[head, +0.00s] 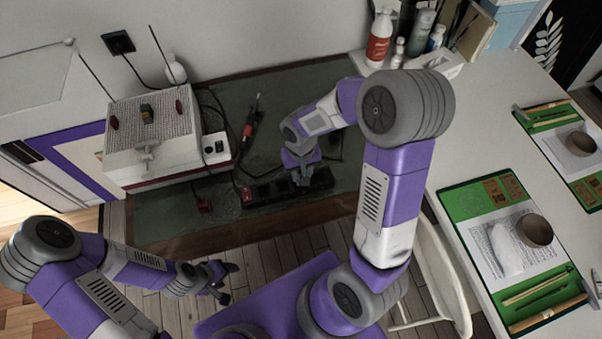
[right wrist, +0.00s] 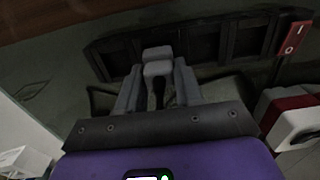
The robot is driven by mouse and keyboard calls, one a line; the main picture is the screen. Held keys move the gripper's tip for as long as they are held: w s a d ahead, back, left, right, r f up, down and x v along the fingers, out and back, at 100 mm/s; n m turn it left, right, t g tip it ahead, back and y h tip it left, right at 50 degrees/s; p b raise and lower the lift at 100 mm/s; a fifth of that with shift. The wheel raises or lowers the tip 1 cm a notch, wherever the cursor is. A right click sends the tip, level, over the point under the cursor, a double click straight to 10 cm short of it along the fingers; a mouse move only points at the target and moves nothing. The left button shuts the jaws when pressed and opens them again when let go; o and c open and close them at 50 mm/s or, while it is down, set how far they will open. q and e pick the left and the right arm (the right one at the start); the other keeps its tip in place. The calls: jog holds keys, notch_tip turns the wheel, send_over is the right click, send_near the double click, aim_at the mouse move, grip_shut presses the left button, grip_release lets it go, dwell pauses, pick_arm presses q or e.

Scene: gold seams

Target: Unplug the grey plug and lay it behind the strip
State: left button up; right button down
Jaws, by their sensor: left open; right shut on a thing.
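The black power strip (head: 262,192) lies on the green-grey bench top near its front edge. It also spans the top of the right wrist view (right wrist: 205,47), with a red rocker switch (right wrist: 292,46) at one end. My right gripper (head: 302,178) is down at the strip. In the right wrist view its fingers (right wrist: 158,88) are shut on the grey plug (right wrist: 158,62), which shows between them against the strip. I cannot tell whether the plug is seated in a socket. My left gripper (head: 222,279) is open and empty, low in front of the bench.
A white device (head: 150,140) stands left of the strip. Bare bench (head: 285,90) shows farther back. A white table (head: 440,140) is at right.

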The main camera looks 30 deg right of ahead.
notch_tip(320, 180, up, 9)
jog(key=p, duration=0.2)
jog(key=shift+f+p, duration=0.1)
jog(key=shift+p, duration=0.2)
jog(key=shift+r+p, duration=1.95)
jog(key=shift+r, duration=0.4)
